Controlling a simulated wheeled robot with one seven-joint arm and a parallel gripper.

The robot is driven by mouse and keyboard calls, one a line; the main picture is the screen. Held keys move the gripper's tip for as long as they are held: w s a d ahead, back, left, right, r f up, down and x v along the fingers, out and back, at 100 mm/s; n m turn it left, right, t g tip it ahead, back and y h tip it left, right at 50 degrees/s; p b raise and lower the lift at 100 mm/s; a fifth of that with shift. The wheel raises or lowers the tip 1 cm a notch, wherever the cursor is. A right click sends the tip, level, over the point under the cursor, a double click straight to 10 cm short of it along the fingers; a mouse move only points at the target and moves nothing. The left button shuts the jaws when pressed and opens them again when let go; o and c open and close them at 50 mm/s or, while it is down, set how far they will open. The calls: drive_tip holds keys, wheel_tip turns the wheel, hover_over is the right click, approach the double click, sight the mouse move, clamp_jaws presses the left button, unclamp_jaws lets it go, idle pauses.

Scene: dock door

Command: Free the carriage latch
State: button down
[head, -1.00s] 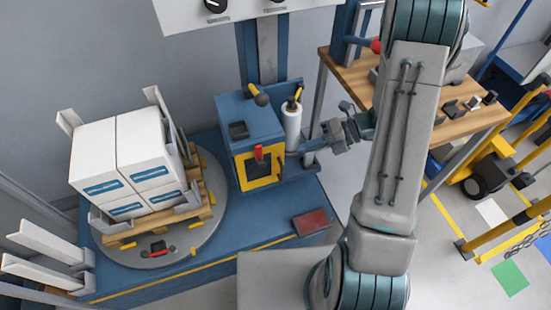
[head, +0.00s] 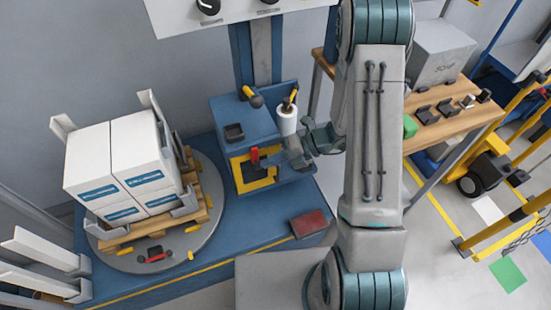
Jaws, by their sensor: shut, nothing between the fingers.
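The blue carriage (head: 243,118) stands on the mast of the wrapping machine. Its front has a yellow-framed dark opening with a small red lever (head: 254,154) at its upper part, which looks like the latch. My gripper (head: 266,160) is shut and empty, reaching in from the right in front of the yellow frame (head: 259,185). Its tips are close to the right of the red lever; I cannot tell whether they touch it. My gripper hides the right part of the opening. A white film roll (head: 286,120) stands upright at the carriage's right side.
Wrapped white boxes (head: 130,165) stand on a wooden pallet on the round turntable (head: 212,215) at left. A dark red pad (head: 309,223) lies on the blue base.

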drive_tip(key=shift+a+f+y, duration=0.1)
drive_tip(key=shift+f+y, duration=0.15)
drive_tip(key=shift+y, duration=0.35)
drive_tip(key=shift+s+a+f+m+g+y, duration=0.25)
drive_tip(key=shift+a+y, duration=0.2)
drive_tip(key=shift+y, duration=0.35)
drive_tip(key=shift+s+a+f+m+g+y, duration=0.15)
drive_tip(key=shift+a+f+y, duration=0.25)
drive_tip(key=shift+y, duration=0.4)
drive_tip(key=shift+w+a, duration=0.1)
drive_tip(key=shift+a, duration=0.05)
drive_tip(key=d, duration=0.7)
drive_tip(key=shift+w+d+r, duration=0.25)
drive_tip(key=shift+r, duration=0.05)
